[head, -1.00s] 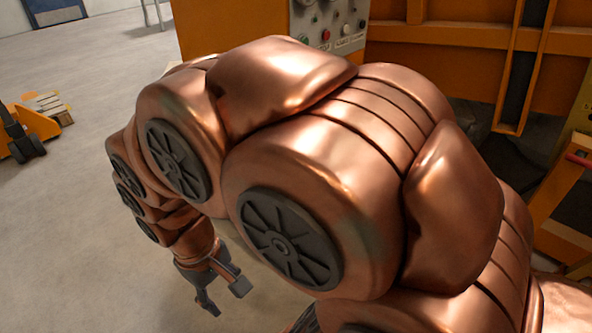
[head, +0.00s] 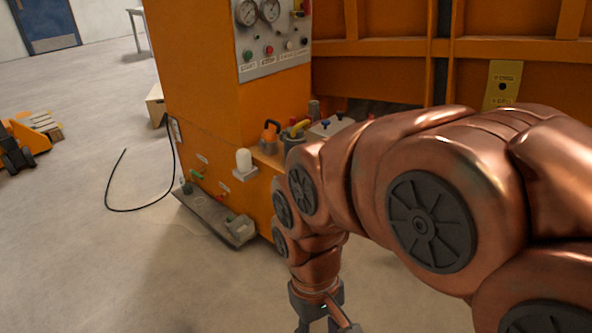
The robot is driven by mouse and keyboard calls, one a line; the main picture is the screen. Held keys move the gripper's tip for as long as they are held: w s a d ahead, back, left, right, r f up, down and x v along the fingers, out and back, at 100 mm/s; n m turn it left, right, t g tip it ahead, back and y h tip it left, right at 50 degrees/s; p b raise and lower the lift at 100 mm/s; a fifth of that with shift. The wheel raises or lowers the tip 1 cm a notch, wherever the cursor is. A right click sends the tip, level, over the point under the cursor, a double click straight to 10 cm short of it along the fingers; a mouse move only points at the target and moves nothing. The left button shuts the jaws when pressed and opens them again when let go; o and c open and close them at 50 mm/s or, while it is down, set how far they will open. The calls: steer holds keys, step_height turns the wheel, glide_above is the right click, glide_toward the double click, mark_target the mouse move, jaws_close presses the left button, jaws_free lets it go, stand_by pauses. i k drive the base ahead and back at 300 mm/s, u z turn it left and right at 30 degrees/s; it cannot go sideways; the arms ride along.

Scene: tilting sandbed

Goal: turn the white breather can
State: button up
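The white breather can (head: 244,160) is a small pale upright cylinder with a rounded top. It stands on a small light ledge on the front of the orange machine cabinet, left of my arm, and is in plain view. My gripper (head: 326,325) is at the bottom edge of the head view, to the right of the can, nearer to the camera and well apart from it. Its fingers point down and are spread with nothing seen between them. The fingertips are partly cut off by the picture edge.
The orange cabinet (head: 205,95) carries a gauge panel (head: 272,40) above the can. A grey tray-like step (head: 212,218) with green fittings juts out low in front. Yellow and orange handles (head: 295,130) stand right of the can. A black cable (head: 118,180) lies on the open floor at left.

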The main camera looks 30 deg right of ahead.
mark_target(243, 157)
steer(key=u, duration=0.95)
steer(key=i, duration=0.95)
steer(key=z, duration=0.45)
steer(key=i, duration=0.8)
steer(key=z, duration=0.85)
